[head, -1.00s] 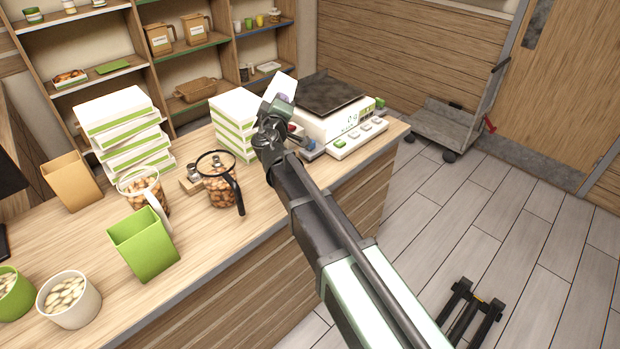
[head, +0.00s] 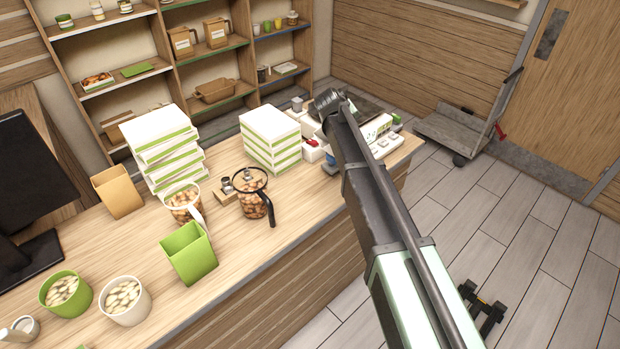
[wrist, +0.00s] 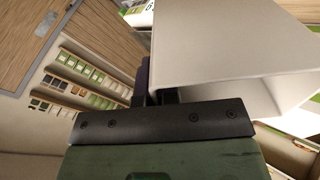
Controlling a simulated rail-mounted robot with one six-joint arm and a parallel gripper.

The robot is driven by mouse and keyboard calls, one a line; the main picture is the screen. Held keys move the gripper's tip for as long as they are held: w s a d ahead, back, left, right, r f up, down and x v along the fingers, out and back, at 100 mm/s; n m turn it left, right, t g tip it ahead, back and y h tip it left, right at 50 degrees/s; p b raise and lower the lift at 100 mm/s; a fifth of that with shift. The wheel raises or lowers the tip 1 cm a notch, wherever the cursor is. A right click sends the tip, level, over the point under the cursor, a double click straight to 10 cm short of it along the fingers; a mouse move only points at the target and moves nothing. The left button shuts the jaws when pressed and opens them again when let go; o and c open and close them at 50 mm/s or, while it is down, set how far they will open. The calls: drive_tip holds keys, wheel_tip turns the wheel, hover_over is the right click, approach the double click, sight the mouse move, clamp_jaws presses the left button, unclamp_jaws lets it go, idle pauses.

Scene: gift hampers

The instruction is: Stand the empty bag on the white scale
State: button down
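The white scale (head: 375,130), with a dark weighing plate (head: 360,107), stands at the far right end of the counter. My arm crosses in front of it in the head view and hides part of it. My gripper (wrist: 158,92) is out toward the scale; its fingers are hidden in the head view. In the wrist view the fingers appear shut on the wall of a pale, empty bag (wrist: 225,45). The bag is tilted, with its open mouth toward the lower right. Whether it touches the scale cannot be seen.
A stack of white-and-green boxes (head: 270,135) stands just left of the scale. A jar with a black handle (head: 255,203), a green bag (head: 188,254), a tan bag (head: 118,192) and a taller box stack (head: 165,148) stand further left. A cart (head: 450,130) is on the floor beyond.

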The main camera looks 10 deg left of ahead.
sight(322, 129)
drive_tip(key=a+r+g+y+p, duration=0.1)
drive_tip(key=a+r+n+g+y+p, duration=0.1)
drive_tip(key=p, duration=0.1)
drive_tip(key=w+a+r+n+g+y+p, duration=0.1)
drive_tip(key=g+p, duration=0.1)
drive_tip(key=shift+a+r, duration=0.15)
drive_tip(key=shift+r, duration=0.1)
drive_tip(key=a+r+n+g+p, duration=0.1)
drive_tip(key=a+n+g+y+p, duration=0.1)
drive_tip(key=a, duration=0.1)
drive_tip(key=s+a+r+g+p, duration=0.1)
drive_tip(key=a, duration=0.1)
drive_tip(key=shift+r+n, duration=0.3)
drive_tip(key=shift+n, duration=0.1)
drive_tip(key=shift+s+f, duration=0.1)
drive_tip(key=shift+f, duration=0.15)
wheel_tip(322, 129, down, 20)
drive_tip(key=b, duration=1.9)
drive_tip(key=shift+r+b, duration=0.2)
drive_tip(key=shift+b, duration=0.15)
drive_tip(key=c, duration=1.6)
unclamp_jaws()
drive_tip(key=shift+o, duration=1.2)
drive_tip(key=shift+d, duration=0.1)
